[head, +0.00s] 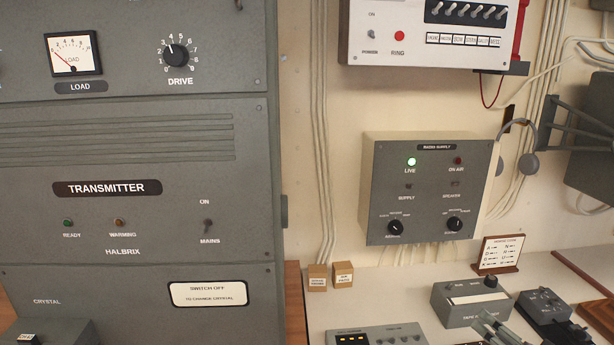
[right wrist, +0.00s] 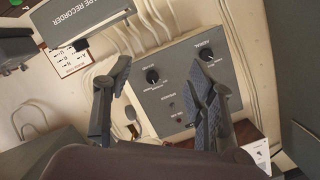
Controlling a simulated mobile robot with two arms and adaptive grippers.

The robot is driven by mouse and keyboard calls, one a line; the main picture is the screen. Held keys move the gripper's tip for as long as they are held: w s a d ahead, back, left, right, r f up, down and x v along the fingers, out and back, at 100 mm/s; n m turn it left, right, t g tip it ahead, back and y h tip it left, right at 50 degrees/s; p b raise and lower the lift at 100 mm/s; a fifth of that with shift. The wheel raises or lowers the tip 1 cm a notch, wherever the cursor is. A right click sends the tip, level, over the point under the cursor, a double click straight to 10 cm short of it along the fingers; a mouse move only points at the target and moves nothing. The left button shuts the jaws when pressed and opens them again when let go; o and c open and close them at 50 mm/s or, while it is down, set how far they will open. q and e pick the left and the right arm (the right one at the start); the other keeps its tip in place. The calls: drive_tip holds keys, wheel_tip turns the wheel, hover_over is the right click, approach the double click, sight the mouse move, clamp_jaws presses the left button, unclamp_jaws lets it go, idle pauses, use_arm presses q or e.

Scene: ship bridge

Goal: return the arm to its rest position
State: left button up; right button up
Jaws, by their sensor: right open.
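My right gripper (head: 493,328) shows at the bottom right of the head view, over the white desk. In the right wrist view the two fingers of the right gripper (right wrist: 160,72) stand well apart with nothing between them. Beyond them is the grey radio supply panel (right wrist: 172,108), seen turned over. My left gripper is not in the head view.
The radio supply panel (head: 428,190) hangs on the wall with its green LIVE lamp lit. A grey tape recorder (head: 468,300), a Morse card (head: 498,254) and two small boxes (head: 343,274) stand on the desk (head: 390,290). The transmitter cabinet (head: 130,220) fills the left.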

drive_tip(key=s+a+f+n+g, duration=0.5)
drive_tip(key=s+a+f+g, duration=0.1)
drive_tip(key=s+a+f, duration=0.7)
drive_tip(key=s+a+f+n+g+h, duration=0.1)
drive_tip(key=s+a+f+g, duration=0.15)
drive_tip(key=s, duration=0.55)
drive_tip(key=s+a+f+n+g+h, duration=0.2)
drive_tip(key=s+f+g, duration=0.15)
drive_tip(key=s, duration=0.45)
wheel_tip(320, 180, down, 27)
drive_tip(key=s+g, duration=0.1)
drive_tip(key=s, duration=0.2)
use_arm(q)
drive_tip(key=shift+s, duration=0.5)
use_arm(e)
drive_tip(key=s+d+f+g, duration=0.1)
drive_tip(key=s+d+f, duration=0.2)
drive_tip(key=s+f, duration=1.1)
drive_tip(key=shift+s, duration=0.75)
drive_tip(key=shift+c, duration=0.3)
